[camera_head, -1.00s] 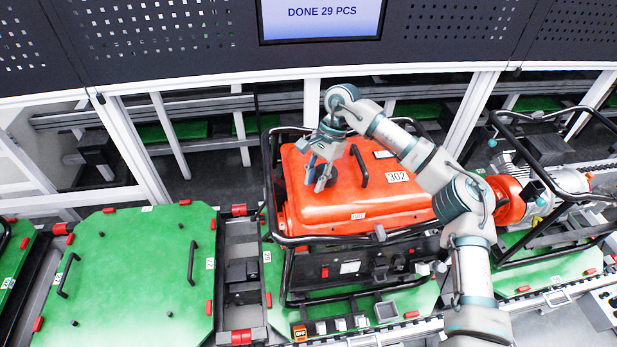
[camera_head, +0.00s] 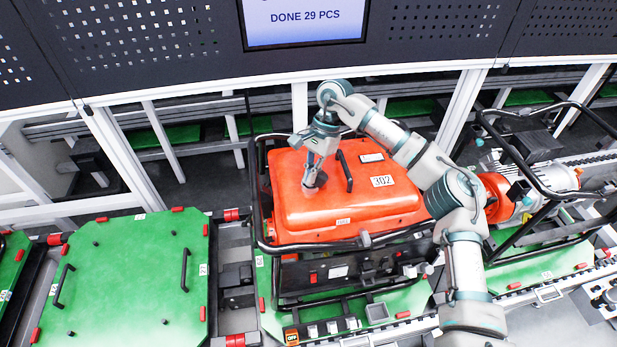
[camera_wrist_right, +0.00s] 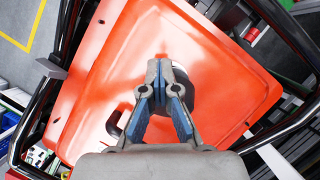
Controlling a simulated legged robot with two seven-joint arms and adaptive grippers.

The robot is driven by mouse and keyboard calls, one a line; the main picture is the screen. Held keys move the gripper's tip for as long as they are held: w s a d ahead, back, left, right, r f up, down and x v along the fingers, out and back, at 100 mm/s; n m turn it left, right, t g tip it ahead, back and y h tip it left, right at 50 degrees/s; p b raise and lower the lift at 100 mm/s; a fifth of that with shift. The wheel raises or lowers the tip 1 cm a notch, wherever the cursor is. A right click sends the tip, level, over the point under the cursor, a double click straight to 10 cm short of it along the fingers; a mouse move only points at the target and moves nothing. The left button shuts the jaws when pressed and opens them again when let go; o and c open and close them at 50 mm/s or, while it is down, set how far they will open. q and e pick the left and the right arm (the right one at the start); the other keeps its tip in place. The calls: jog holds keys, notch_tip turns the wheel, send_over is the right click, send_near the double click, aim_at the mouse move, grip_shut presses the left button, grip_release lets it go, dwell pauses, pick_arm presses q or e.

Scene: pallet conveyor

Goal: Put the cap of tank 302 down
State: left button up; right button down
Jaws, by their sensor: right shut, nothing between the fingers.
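The orange tank (camera_head: 300,215) with the label 302 sits in a black tubular frame on a green pallet. Its top also fills the wrist view (camera_wrist_right: 100,75). A round grey cap (camera_wrist_right: 186,97) shows behind my right fingers, at the left part of the tank's top; the fingers hide much of it. I cannot tell from this whether it is seated or just lying there. My right gripper (camera_head: 311,178) points down at the cap. In the wrist view the gripper's blue-padded fingertips (camera_wrist_right: 166,75) are together with nothing between them. My left gripper is out of view.
A black handle (camera_head: 344,171) stands on the tank top beside my right gripper. Black frame bars (camera_head: 262,205) surround the tank. An empty green pallet (camera_head: 130,270) lies to the left. A motor in a black frame (camera_head: 525,190) stands to the right. A screen (camera_head: 305,20) hangs above.

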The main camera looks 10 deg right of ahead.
jog(key=shift+s+r+p, duration=0.25)
jog(key=shift+r+p, duration=0.15)
jog(key=shift+r, duration=0.6)
jog(key=shift+a, duration=0.65)
jog(key=shift+d, duration=0.15)
jog(key=shift+d, duration=0.3)
jog(key=shift+s+a, duration=0.1)
jog(key=shift+a, duration=0.15)
